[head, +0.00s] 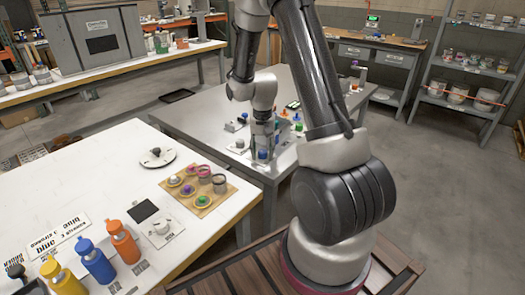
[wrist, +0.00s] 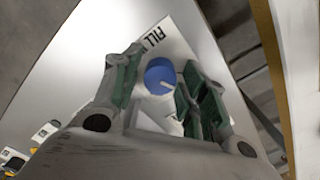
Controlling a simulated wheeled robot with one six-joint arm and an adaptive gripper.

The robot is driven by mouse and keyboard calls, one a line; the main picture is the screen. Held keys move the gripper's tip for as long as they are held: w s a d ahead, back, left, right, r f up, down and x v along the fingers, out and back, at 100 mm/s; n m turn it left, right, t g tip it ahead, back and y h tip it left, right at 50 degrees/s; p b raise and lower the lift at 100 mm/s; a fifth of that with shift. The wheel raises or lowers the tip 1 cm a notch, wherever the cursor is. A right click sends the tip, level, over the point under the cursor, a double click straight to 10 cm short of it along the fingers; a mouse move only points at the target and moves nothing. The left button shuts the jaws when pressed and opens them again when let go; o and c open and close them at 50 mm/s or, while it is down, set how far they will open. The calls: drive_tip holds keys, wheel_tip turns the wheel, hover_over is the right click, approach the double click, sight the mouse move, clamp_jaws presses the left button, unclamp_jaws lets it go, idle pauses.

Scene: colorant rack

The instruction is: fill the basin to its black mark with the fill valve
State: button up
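The fill valve's round blue knob (wrist: 160,74) has a white pointer line and sits on a white plate (wrist: 176,42) lettered FILL. In the wrist view my gripper (wrist: 163,62) has one green-padded finger on each side of the knob. The fingers are apart, with a narrow gap at the knob's left; contact on the right is unclear. In the head view my gripper (head: 262,143) points down over the grey table, with blue (head: 262,155) showing at its tips. I cannot make out the basin or its black mark in either view.
Several small colored knobs and fittings stand on the grey table (head: 190,107) close around my gripper. The white table (head: 95,180) in front holds colored bottles (head: 123,243) and a wooden board of cups (head: 188,205). Shelves (head: 470,65) stand at the right.

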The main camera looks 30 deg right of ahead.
sight(263, 151)
drive_tip(key=c, duration=0.7)
drive_tip(key=shift+o, duration=0.4)
drive_tip(key=shift+n, duration=2.1)
drive_tip(key=o, duration=1)
wheel_tip(263, 151, up, 12)
